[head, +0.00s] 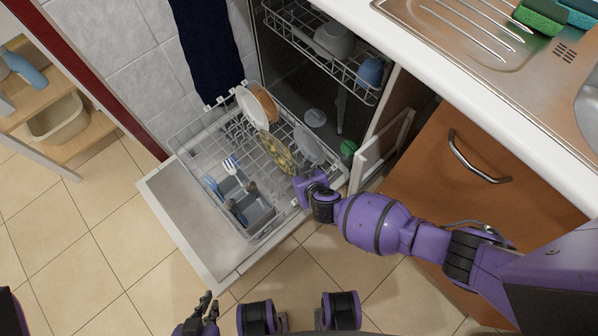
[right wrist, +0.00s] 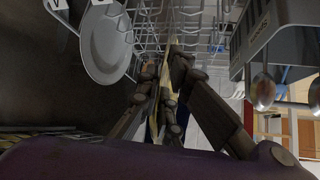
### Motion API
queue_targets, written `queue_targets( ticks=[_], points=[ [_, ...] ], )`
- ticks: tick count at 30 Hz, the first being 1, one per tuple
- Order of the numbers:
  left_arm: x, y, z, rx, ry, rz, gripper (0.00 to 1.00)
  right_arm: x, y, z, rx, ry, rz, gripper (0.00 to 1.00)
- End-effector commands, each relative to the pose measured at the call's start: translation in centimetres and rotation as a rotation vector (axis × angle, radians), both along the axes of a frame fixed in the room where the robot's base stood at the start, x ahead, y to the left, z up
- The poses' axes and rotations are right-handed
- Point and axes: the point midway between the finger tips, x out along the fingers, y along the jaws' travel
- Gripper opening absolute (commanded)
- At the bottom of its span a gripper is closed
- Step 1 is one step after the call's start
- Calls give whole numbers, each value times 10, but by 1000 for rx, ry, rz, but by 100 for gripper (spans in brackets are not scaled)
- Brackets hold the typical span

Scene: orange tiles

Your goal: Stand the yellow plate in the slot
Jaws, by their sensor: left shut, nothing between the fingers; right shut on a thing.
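The yellow plate (head: 276,152) has a dark pattern and stands steeply on edge in the lower dishwasher rack (head: 185,158), among the tines. I cannot tell whether its lower edge is fully seated in a slot. My right gripper (head: 299,181) is shut on the plate's near edge; its fingers are mostly hidden in the head view. In the right wrist view the fingers (right wrist: 165,82) close around the plate, seen nearly edge-on (right wrist: 176,72). My left gripper (head: 207,304) is shut and empty, low in the head view, away from the rack.
A white plate (head: 251,108), an orange-brown plate (head: 266,103) and a grey plate (head: 309,145) stand in the rack. A grey cutlery basket (head: 256,214) is at its near left. The upper rack (head: 300,36) holds a bowl and a blue cup. The open door (head: 183,236) lies below.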

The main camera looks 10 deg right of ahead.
Motion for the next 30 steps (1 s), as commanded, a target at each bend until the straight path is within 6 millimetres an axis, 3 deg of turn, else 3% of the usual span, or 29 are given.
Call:
queue_targets(
  ticks=[30],
  points=[
    [6,-1,8,-1,-12,-2,0,1,0,0,0,-1,0,0]
  ],
)
